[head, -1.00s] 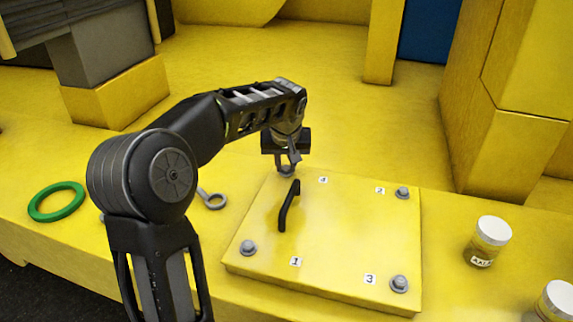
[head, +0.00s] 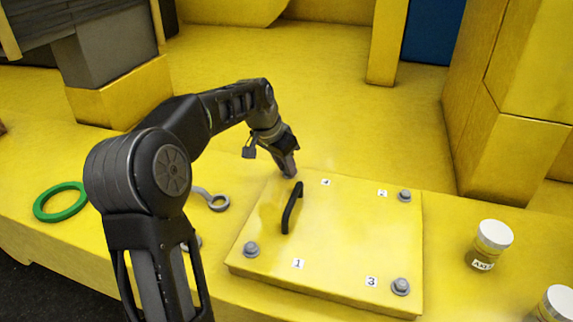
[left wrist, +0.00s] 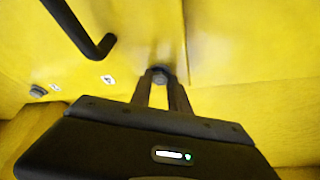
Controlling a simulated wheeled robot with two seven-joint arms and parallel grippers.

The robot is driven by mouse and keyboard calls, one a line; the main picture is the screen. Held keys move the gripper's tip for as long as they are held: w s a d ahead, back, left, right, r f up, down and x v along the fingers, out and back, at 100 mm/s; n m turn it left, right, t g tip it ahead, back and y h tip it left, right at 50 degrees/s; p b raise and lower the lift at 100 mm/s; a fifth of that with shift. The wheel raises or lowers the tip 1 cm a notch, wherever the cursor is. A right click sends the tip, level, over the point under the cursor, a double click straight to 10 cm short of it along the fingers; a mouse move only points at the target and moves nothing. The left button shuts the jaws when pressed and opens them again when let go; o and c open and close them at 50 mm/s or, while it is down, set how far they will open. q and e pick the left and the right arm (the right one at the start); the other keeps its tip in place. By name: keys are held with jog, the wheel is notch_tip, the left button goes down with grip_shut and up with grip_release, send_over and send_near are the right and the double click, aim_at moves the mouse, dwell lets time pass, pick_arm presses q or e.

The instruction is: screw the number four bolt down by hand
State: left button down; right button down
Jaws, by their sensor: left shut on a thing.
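The yellow cover plate (head: 340,215) lies on the yellow boom surface, with number labels by its corners. My left gripper (head: 289,172) points down at the plate's far left corner, near the label 4 (head: 326,182). In the left wrist view its two fingers (left wrist: 161,82) are shut on the head of the number four bolt (left wrist: 161,72). In the head view the gripper hides this bolt. The number one bolt (head: 251,249), number two bolt (head: 404,195) and number three bolt (head: 400,287) sit at the other corners. My right gripper is not in view.
A black handle (head: 291,208) stands up from the plate beside my left gripper. A grey wrench (head: 217,202) and a green ring (head: 60,202) lie to the left. Jars with white lids (head: 490,243) stand at the right. The surface behind the plate is clear.

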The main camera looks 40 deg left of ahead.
pick_arm(q)
jog(key=shift+r, duration=0.1)
dwell(0.4)
jog(key=c, duration=1.2)
grip_release()
jog(key=shift+c, duration=0.2)
jog(key=v, duration=0.7)
jog(key=shift+s+r+b, duration=0.2)
jog(key=shift+r+b, duration=0.1)
jog(key=shift+b, duration=0.15)
